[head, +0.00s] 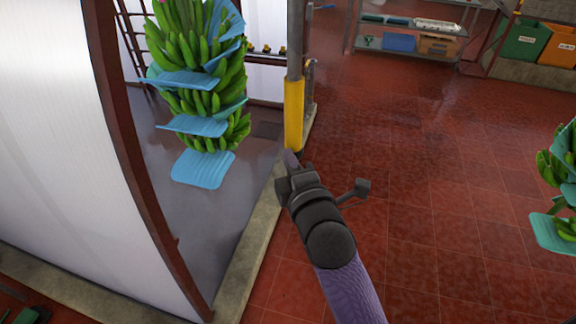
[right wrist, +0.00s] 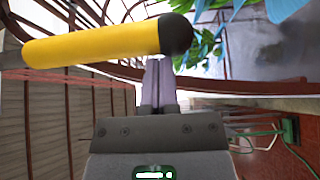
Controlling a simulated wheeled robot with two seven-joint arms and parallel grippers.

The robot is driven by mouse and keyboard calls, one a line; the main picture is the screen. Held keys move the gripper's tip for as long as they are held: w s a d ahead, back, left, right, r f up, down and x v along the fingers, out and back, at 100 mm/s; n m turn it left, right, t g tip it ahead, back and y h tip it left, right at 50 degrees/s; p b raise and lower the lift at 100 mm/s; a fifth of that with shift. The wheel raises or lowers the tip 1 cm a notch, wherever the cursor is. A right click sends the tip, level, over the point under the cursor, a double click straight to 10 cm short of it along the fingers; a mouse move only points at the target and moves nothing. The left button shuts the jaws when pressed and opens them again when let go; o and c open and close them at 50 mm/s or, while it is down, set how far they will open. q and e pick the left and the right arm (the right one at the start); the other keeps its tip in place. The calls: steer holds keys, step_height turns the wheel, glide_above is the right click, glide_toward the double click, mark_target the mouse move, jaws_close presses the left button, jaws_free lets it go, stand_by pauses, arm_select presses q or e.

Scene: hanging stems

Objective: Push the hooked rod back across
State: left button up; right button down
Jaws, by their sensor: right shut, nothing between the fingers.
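The hooked rod (head: 294,105) hangs upright in the head view, grey above with a yellow sleeve at its lower end. Its upper end and hook are out of the picture. In the right wrist view the yellow sleeve (right wrist: 95,44) crosses the upper left and ends in a rounded black tip (right wrist: 175,35). My right gripper (head: 291,158) is shut and empty, just below the rod's lower end. Its fingertips (right wrist: 159,62) appear close to the black tip; I cannot tell if they touch. My left gripper is not in view.
A green banana bunch (head: 200,75) with blue sheets hangs left of the rod, beside a white curved panel (head: 55,120) with a dark red frame. Another bunch (head: 560,165) hangs at the right edge. Shelves (head: 410,30) and bins (head: 522,42) stand behind. Red tiled floor (head: 450,170) is clear.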

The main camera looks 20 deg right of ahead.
steer(key=w+d+b, duration=0.1)
steer(key=w+d, duration=0.5)
steer(key=w, duration=0.3)
steer(key=shift+w+d+r, duration=0.15)
steer(key=shift+w+d, duration=0.1)
